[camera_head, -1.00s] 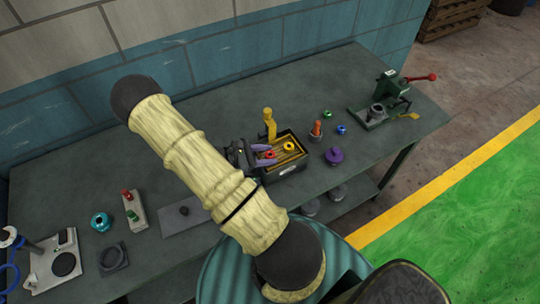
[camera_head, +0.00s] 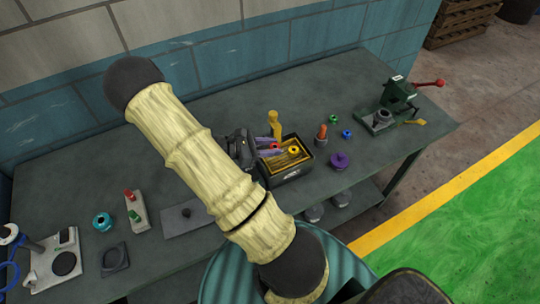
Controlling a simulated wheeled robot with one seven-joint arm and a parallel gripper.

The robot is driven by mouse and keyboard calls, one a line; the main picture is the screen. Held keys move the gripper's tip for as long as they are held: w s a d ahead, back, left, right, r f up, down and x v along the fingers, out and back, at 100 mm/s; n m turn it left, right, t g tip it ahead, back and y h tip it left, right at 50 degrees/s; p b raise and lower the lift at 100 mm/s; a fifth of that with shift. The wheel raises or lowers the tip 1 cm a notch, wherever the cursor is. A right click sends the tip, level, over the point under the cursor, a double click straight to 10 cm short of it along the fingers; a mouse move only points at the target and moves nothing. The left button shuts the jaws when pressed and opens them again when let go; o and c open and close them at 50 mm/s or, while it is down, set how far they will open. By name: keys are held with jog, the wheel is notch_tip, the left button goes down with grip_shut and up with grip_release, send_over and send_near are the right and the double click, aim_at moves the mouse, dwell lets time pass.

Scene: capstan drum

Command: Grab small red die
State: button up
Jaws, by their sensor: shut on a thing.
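The small red die (camera_head: 276,146) shows at the tips of the purple fingers of my gripper (camera_head: 272,147). My gripper is shut on it, above the left part of a dark open box (camera_head: 290,173) with a yellowish inside. The fingers partly cover the die, and my arm hides part of the gripper's body. A yellow ring-shaped piece (camera_head: 294,150) is in the box, to the right of the red die. I cannot tell exactly how high the die is above the box floor.
A yellow upright piece (camera_head: 274,123) stands behind the box. An orange-tipped piece (camera_head: 321,134), a purple knob (camera_head: 339,161) and small green (camera_head: 333,119) and blue (camera_head: 346,133) pieces stand to its right. A green press (camera_head: 395,98) stands at the far right.

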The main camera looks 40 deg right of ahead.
jog(key=shift+r, duration=2.15)
